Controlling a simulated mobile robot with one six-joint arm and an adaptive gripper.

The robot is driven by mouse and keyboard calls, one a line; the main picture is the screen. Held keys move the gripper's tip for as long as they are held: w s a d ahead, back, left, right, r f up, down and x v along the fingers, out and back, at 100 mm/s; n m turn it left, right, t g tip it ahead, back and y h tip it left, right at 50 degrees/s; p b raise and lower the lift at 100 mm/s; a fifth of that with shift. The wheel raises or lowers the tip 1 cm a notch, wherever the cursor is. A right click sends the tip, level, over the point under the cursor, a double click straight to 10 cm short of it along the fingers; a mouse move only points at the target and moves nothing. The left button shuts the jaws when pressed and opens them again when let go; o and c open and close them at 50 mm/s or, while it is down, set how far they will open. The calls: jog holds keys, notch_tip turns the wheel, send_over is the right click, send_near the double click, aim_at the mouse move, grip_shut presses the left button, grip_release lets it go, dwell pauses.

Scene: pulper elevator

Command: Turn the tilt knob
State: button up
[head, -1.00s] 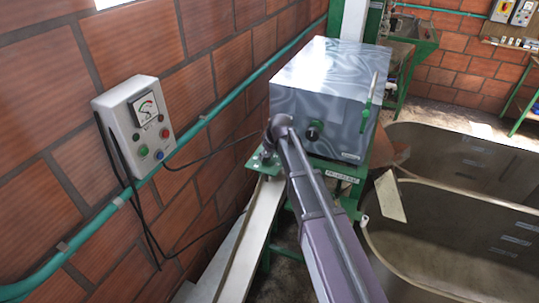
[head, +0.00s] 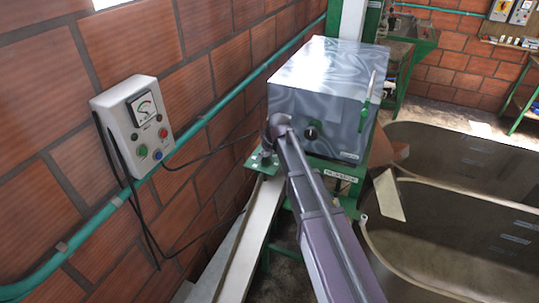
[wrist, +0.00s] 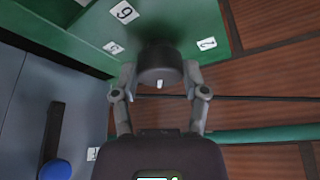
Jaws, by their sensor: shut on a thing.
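The tilt knob (wrist: 160,66) is a dark round knob with a short white mark on its face. It stands on a green plate (wrist: 180,22) with white number labels around it. My gripper (wrist: 160,78) is shut on the knob, with one finger on each side. The white mark points toward the bottom of the wrist view. In the head view my gripper (head: 266,150) is at the green plate at the box's front left corner, and my arm hides part of that area. The knob is small and dark there.
A grey metal box (head: 325,80) with a dark front knob (head: 312,131) and a side handle (head: 365,115) stands beside the plate. A grey control box (head: 138,125) hangs on the brick wall at left. A pale rail (head: 245,240) runs below. Large tanks (head: 440,215) lie right.

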jog(key=shift+a, duration=0.25)
jog(key=o, duration=1.2)
jog(key=shift+w+a+f, duration=0.1)
jog(key=shift+w, duration=0.05)
jog(key=shift+c, duration=0.2)
jog(key=shift+d, duration=0.2)
jog(key=s+d+r+p, duration=0.1)
jog(key=d+r+p, duration=0.1)
jog(key=r+p, duration=0.4)
jog(key=s+d+r+n+p, duration=0.1)
jog(key=s+r+p, duration=0.1)
jog(key=r+p, duration=0.5)
jog(key=shift+s+d, duration=0.3)
jog(key=shift+d, duration=0.1)
jog(key=shift+f+b, duration=0.3)
jog(key=shift+g, duration=0.3)
jog(key=b+x, duration=1.2)
jog(key=x, duration=0.1)
jog(key=shift+w+a+f, duration=0.15)
jog(key=shift+w+a, duration=0.05)
jog(key=shift+a, duration=0.05)
